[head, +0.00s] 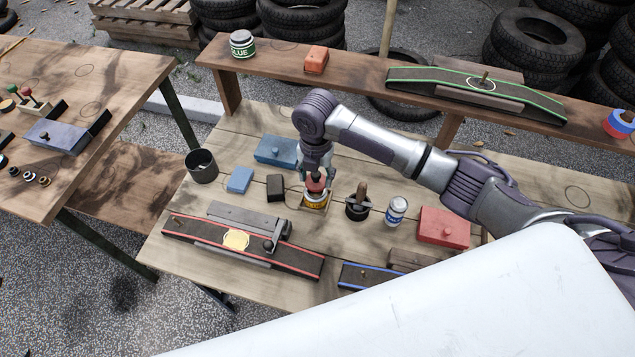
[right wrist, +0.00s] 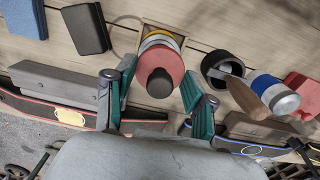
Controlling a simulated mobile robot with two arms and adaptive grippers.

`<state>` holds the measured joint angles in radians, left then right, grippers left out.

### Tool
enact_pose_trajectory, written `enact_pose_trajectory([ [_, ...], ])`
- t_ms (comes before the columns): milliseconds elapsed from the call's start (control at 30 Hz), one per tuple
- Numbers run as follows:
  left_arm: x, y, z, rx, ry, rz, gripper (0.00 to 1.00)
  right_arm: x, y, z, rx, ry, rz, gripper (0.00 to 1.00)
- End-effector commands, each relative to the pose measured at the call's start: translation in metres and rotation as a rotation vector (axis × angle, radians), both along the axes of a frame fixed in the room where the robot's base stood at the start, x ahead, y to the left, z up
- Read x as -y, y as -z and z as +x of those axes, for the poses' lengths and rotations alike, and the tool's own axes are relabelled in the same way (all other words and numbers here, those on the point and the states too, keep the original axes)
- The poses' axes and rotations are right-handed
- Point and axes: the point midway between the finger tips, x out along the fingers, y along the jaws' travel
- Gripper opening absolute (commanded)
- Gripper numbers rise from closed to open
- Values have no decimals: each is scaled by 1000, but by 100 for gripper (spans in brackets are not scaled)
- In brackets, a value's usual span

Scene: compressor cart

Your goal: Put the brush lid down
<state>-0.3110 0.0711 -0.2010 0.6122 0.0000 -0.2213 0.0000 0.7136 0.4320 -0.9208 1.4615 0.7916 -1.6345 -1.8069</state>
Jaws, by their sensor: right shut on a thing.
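My right gripper (head: 316,178) points down over the worn wooden bench. It is shut on the brush lid (head: 316,187), a red disc with a dark knob. In the right wrist view, the green-padded fingers (right wrist: 157,83) flank the knob of the red lid (right wrist: 170,62). A yellow-banded tin (head: 314,202) is directly under the lid; its bands show beyond the lid in the wrist view (right wrist: 158,38). Whether lid and tin touch is hard to tell. My left gripper is not in view.
Right of the tin stand a dark pot with a wooden-handled brush (head: 358,206), a white-and-blue can (head: 396,211) and a red box (head: 443,227). Left are a black block (head: 275,188) and a blue block (head: 239,180). A red-edged board (head: 200,238) lies in front.

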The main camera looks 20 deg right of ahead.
Motion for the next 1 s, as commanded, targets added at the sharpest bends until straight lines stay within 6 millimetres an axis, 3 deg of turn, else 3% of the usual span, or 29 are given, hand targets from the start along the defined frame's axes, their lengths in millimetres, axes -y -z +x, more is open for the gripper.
enact_pose_trajectory([
  [300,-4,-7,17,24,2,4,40,0,37,0,-1,0,-1,27],
  [633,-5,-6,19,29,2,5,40,0,41,0,1,-1,-1,27],
  [667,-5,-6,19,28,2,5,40,0,41,0,1,-1,-1,56],
  [800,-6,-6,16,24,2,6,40,0,40,0,1,-1,-1,79],
  [1000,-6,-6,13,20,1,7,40,0,40,0,1,-1,-1,80],
])
